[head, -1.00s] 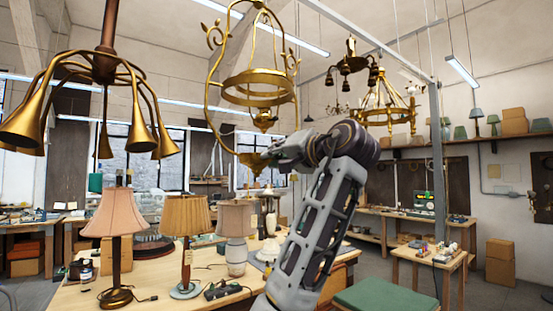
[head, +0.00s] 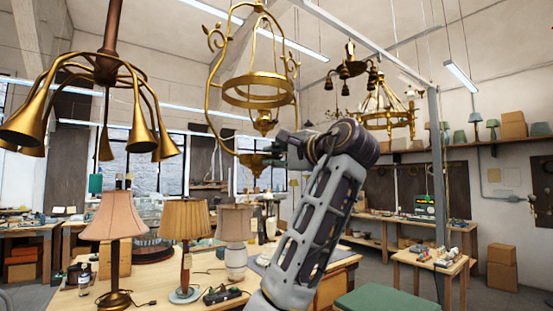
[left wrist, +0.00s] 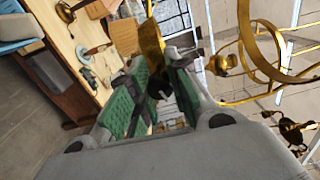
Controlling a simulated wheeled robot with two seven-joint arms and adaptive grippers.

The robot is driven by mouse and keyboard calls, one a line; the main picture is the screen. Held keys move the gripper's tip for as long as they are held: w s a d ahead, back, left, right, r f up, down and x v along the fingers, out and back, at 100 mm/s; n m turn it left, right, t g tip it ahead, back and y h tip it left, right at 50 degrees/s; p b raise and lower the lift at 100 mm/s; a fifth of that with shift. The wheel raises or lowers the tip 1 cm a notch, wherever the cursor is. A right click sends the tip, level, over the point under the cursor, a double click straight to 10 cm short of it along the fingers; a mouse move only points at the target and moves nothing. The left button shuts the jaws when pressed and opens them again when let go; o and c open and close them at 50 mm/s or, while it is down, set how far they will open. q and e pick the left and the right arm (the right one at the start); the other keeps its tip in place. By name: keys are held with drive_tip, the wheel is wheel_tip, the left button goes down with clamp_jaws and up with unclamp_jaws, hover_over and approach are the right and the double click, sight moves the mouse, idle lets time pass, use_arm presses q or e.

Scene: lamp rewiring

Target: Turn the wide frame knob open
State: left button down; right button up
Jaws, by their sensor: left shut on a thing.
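The wide frame (head: 210,98) is a large brass hanging lantern frame with curled leaf arms and an inner ring, in the upper middle of the head view. Its brass knob (head: 254,160) is at the bottom end. My left gripper (head: 272,152) is at the knob's right side, partly hidden behind my wrist. In the left wrist view, the green-padded fingers of this gripper (left wrist: 160,88) are closed around a brass piece (left wrist: 151,42), which appears to be the knob. The knob's gripped part is mostly hidden by the pads. My right gripper is not in view.
A brass lamp with several horn shades (head: 142,130) hangs at the left. Shaded table lamps (head: 184,216) stand on the wooden bench (head: 150,297) below. A second chandelier (head: 385,115) hangs behind at the right. A grey post (head: 437,180) stands right of my arm.

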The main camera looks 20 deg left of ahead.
use_arm(q)
drive_tip(key=shift+m, duration=1.6)
drive_tip(key=shift+f, duration=0.1)
drive_tip(key=c, duration=1.3)
unclamp_jaws()
drive_tip(key=shift+s+d, duration=0.15)
drive_tip(key=v, duration=1.1)
drive_tip(key=shift+s+d, duration=0.2)
drive_tip(key=shift+d, duration=0.1)
